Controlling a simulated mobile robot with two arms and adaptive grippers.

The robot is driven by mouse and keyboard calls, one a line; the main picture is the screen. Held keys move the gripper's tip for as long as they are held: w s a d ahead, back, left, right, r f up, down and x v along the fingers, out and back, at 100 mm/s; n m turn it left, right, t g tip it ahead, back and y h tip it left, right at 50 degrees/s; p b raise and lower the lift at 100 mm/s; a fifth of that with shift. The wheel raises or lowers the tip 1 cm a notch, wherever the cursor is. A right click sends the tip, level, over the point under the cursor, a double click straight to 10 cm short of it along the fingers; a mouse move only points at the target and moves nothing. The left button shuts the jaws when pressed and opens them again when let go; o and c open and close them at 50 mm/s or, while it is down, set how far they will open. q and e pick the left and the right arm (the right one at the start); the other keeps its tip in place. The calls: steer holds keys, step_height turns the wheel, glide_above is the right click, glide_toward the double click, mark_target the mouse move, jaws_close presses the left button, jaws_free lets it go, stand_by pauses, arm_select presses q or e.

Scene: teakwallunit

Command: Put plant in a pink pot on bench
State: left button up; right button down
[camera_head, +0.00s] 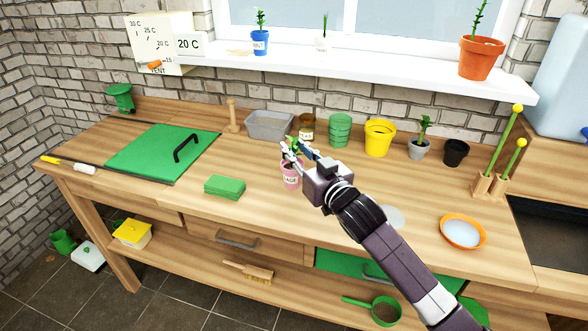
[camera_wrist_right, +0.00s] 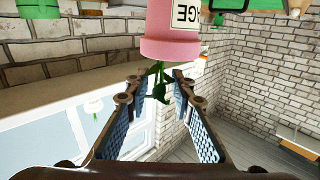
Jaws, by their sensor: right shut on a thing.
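The pink pot (camera_head: 291,177) has a white label and a green plant, and shows upright over the bench top (camera_head: 330,200) near its middle. I cannot tell whether its base touches the wood. My right gripper (camera_head: 300,150) comes in from the front right and is shut on the plant at the pot's top. In the right wrist view the pink pot (camera_wrist_right: 183,30) is at the top, with green leaves (camera_wrist_right: 158,85) between the fingertips of the right gripper (camera_wrist_right: 157,88). My left gripper is not in view.
Behind stand a grey tub (camera_head: 269,125), a green pot (camera_head: 340,130), a yellow pot (camera_head: 379,138), a grey potted plant (camera_head: 420,145) and a black pot (camera_head: 456,153). Green blocks (camera_head: 225,186) lie at left, an orange dish (camera_head: 463,232) at right. Wood in front of the pink pot is clear.

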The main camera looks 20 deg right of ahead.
steer(key=shift+f, duration=3)
steer(key=c, duration=1.7)
jaws_free()
steer(key=shift+f, duration=0.1)
steer(key=shift+o, duration=0.2)
steer(key=s+d+b, duration=0.1)
steer(key=s+d, duration=0.1)
steer(key=s, duration=0.9)
steer(key=shift+s+d, duration=0.15)
steer(key=shift+s, duration=0.25)
